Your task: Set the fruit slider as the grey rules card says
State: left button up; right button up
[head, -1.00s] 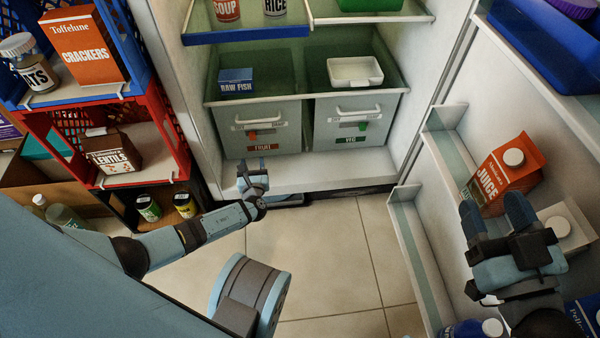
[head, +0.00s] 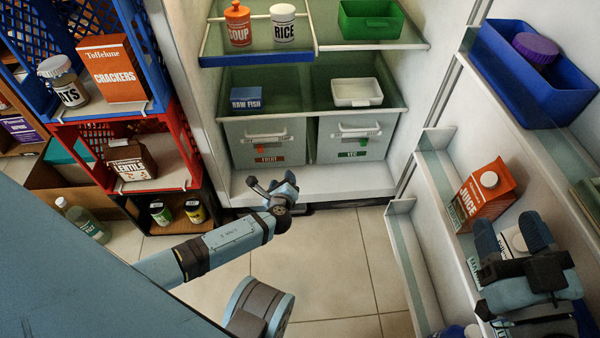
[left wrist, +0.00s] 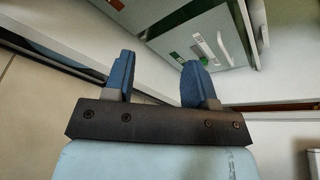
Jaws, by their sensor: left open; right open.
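The fruit drawer (head: 240,150) is the left of two grey drawers at the bottom of the fridge, with a red FRUIT label. Its slider strip has a red tab (head: 260,148) left of the strip's middle. The veg drawer (head: 330,150) beside it has a green tab; its green label (left wrist: 175,57) shows in the left wrist view. My left gripper (head: 271,183) is open and empty, in front of and below the fruit drawer, apart from it. My right gripper (head: 513,232) is open by the fridge door shelf. I see no grey rules card in these views.
A juice carton (head: 482,195) stands on the door shelf beside my right gripper. A blue bin (head: 535,85) sits higher on the door. A raw fish box (head: 246,98) and white tray (head: 357,93) rest above the drawers. Crates stand at left. The floor between is clear.

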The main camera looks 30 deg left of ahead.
pick_arm(q)
jog(key=s+d+r+n+h+p, duration=0.1)
jog(key=d+r+n+h+p, duration=0.2)
jog(key=d+r, duration=0.3)
notch_tip(320, 180, up, 2)
jog(key=shift+s+d+r, duration=0.15)
jog(key=shift+s+r, duration=0.05)
jog(key=shift+s, duration=0.2)
